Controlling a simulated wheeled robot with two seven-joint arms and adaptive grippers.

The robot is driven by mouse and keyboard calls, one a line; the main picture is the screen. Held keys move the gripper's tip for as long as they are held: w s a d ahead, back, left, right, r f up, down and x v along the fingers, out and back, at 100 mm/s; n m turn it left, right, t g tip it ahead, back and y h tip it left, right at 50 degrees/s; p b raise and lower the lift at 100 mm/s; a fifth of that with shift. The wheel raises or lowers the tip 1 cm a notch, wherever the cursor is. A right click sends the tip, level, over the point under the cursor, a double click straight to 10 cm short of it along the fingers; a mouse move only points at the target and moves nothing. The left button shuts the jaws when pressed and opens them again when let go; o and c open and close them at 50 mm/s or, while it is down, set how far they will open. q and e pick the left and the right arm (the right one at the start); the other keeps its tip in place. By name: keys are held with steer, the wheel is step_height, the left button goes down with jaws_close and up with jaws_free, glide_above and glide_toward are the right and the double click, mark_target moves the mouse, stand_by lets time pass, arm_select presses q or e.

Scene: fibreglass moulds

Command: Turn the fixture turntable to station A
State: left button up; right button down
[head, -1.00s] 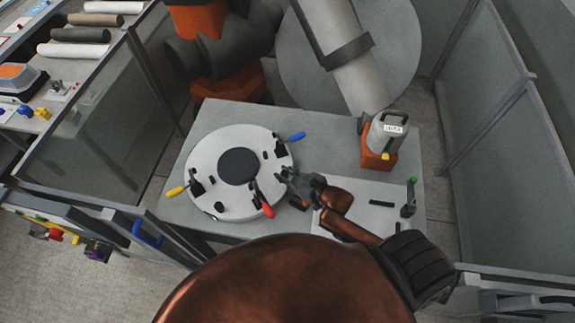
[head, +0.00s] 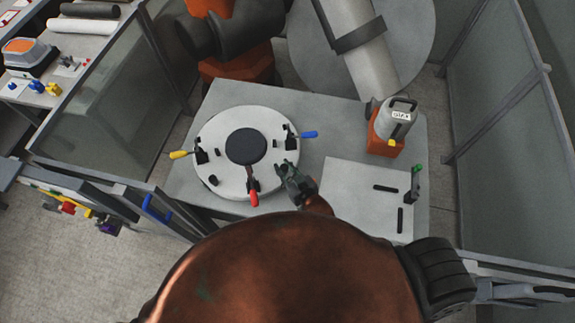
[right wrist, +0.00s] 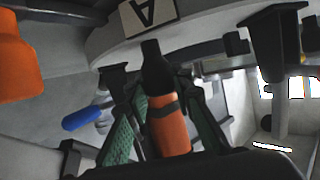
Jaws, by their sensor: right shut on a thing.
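The fixture turntable (head: 222,185) is a round pale disc with a dark hub (head: 246,146), lying on a grey table. Clamps with a blue lever (head: 309,134), a yellow lever (head: 178,154) and a red lever (head: 254,198) sit around it. My right gripper (head: 281,168) is at the disc's near right edge. In the right wrist view its green-padded fingers are closed around an orange and black handle (right wrist: 168,120). In that view a plate marked A (right wrist: 147,14) shows upside down on a pale curved surface. My left gripper is out of view.
An orange and grey device (head: 390,125) stands at the table's right. A pale plate (head: 350,195) with black bars and a green-tipped clamp lies in front of it. A large robot arm (head: 235,40) stands behind the table. Glass panels (head: 100,125) flank the cell.

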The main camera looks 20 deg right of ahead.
stand_by(0.3)
steer(key=c, duration=1.7)
jaws_free()
steer(key=shift+o, duration=0.2)
steer(key=shift+s, duration=0.1)
steer(key=v, duration=1.2)
steer(key=shift+c, duration=0.7)
